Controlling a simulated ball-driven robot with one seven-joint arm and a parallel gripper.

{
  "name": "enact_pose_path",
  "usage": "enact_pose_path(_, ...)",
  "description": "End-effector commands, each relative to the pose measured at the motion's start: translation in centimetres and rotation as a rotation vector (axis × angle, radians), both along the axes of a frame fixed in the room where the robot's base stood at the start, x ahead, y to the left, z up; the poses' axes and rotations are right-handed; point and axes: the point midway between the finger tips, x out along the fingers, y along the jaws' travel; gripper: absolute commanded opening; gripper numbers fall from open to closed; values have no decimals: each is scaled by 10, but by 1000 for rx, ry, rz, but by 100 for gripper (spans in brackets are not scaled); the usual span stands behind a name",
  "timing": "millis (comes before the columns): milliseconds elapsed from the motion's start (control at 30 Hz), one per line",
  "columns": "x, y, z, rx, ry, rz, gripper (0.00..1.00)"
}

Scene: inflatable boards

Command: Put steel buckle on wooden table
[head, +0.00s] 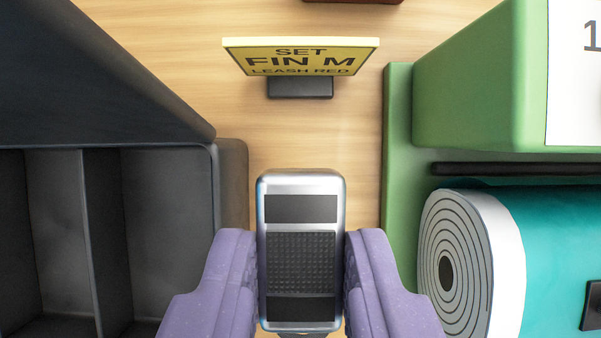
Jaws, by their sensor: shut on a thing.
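The steel buckle (301,222) is a silver rectangular piece with dark slots and a ribbed dark middle panel, at the lower centre of the head view. My gripper (301,265) has purple fingers, one on each side of the buckle, and is shut on it. The wooden table (340,135) is light brown with visible grain and lies below and beyond the buckle. I cannot tell from this view whether the buckle touches the table.
A yellow sign (301,58) on a dark base stands ahead. A dark divided bin (232,190) is close on the left. A green holder (398,160) with a rolled teal board (555,240) is on the right. A strip of bare wood lies between them.

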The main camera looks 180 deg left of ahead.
Motion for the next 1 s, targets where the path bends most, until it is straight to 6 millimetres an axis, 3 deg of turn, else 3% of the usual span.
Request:
enact_pose_path(33, 0, -1, -26, -1, 1, -3, 0)
enact_pose_path(100, 0, -1, -47, 0, 1, -2, 0)
enact_pose_path(400, 0, -1, -124, 0, 1, -1, 0)
enact_pose_path(667, 0, 0, -145, 0, -1, 0, 0)
enact_pose_path(900, 0, 0, -183, 0, 0, 0, 0)
enact_pose_path(1000, 0, 0, -184, 0, -2, 1, 0)
